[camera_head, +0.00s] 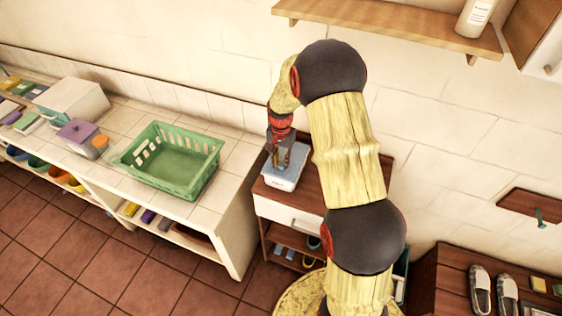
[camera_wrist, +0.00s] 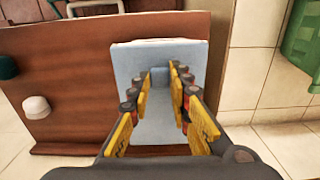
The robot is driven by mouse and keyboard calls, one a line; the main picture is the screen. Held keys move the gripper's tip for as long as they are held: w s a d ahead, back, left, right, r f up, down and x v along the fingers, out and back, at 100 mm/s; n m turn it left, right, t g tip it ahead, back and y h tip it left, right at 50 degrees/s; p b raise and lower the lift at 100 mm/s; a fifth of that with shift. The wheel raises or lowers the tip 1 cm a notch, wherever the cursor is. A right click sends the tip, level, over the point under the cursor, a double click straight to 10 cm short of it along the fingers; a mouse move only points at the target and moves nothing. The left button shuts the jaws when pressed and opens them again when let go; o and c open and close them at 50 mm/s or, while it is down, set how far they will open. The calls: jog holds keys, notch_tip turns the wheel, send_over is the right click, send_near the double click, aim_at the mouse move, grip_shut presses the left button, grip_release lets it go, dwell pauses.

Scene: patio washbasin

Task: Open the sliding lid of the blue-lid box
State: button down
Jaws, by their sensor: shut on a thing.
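The blue-lid box (camera_head: 281,184) stands on a small brown wooden cabinet, with a whitish body and a light blue lid. In the wrist view the pale blue lid (camera_wrist: 196,56) fills the middle, with a white rim along its far edge. A small blue handle (camera_wrist: 160,76) sticks up from the lid. My gripper (camera_head: 281,163) reaches down onto the box top. In the wrist view the fingertips of my gripper (camera_wrist: 156,80) close on the handle from both sides. The near part of the lid is partly hidden by the fingers. I see no open gap in the box.
The wooden cabinet top (camera_wrist: 75,70) has bare room beside the box, with a green and a white knob-like thing at its left. A green basket (camera_head: 170,160) stands on the tiled counter to the left. A wall shelf (camera_head: 390,22) hangs above.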

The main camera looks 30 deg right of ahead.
dwell(0.5)
jog(key=s+d, duration=0.6)
jog(key=s, duration=0.2)
jog(key=shift+d+b, duration=0.15)
jog(key=shift+b, duration=0.2)
jog(key=c, duration=1.7)
grip_release()
jog(key=shift+c, duration=0.2)
jog(key=shift+o, duration=0.5)
notch_tip(320, 180, up, 12)
